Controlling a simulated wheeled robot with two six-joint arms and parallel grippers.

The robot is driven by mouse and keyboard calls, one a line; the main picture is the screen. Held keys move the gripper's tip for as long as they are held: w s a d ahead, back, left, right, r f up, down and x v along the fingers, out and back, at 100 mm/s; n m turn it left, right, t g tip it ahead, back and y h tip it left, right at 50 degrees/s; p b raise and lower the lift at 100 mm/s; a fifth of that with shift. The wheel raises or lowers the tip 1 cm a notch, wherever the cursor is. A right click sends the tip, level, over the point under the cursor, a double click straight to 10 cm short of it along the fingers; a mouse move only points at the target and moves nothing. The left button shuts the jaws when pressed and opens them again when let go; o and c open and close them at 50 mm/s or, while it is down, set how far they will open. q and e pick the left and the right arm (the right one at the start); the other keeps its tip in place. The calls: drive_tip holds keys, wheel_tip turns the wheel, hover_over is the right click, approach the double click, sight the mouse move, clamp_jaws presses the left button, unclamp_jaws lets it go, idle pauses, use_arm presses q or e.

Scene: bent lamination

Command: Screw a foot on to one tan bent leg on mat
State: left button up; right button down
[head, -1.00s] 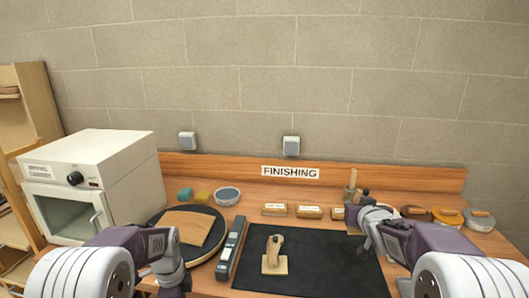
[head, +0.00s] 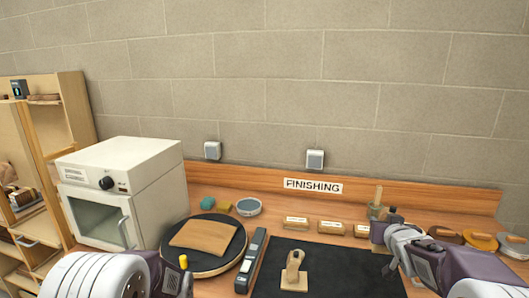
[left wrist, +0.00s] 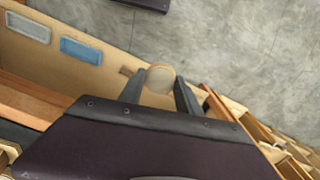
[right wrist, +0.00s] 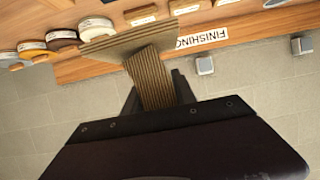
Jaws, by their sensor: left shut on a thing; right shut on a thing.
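A tan bent leg (head: 293,268) stands on the dark mat (head: 335,270), with a flat square base and a darker rounded top. My right gripper (right wrist: 155,88) is shut on a tan, striped, layered bent piece (right wrist: 152,70) with a wide flat end. In the head view my right gripper (head: 388,238) is over the mat's right side, apart from the standing leg. My left gripper (left wrist: 160,88) is shut on a small cream rounded thing (left wrist: 160,77), seemingly a foot. In the head view my left arm is low at the left, and its fingers are not clear.
A white cabinet (head: 125,160) stands on the bench at left, beside a round dark board (head: 235,255) carrying a wooden slab (head: 203,236). A long dark tool (head: 252,260) lies left of the mat. Labelled blocks (head: 331,227) and round tins (head: 482,241) line the back.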

idle(0.3)
drive_tip(key=s+a+f+n+y, duration=0.2)
drive_tip(key=s+a+y, duration=0.1)
drive_tip(key=a, duration=0.6)
drive_tip(key=s+a+f+n+y, duration=0.3)
drive_tip(key=a, duration=0.7)
drive_tip(key=s+a+f+n+g+y, duration=0.1)
drive_tip(key=s+a+f+n+y, duration=0.2)
drive_tip(key=a, duration=0.7)
drive_tip(key=shift+s+a+f, duration=0.2)
drive_tip(key=shift+s+a, duration=0.05)
drive_tip(key=shift+s, duration=0.35)
drive_tip(key=shift+f, duration=0.1)
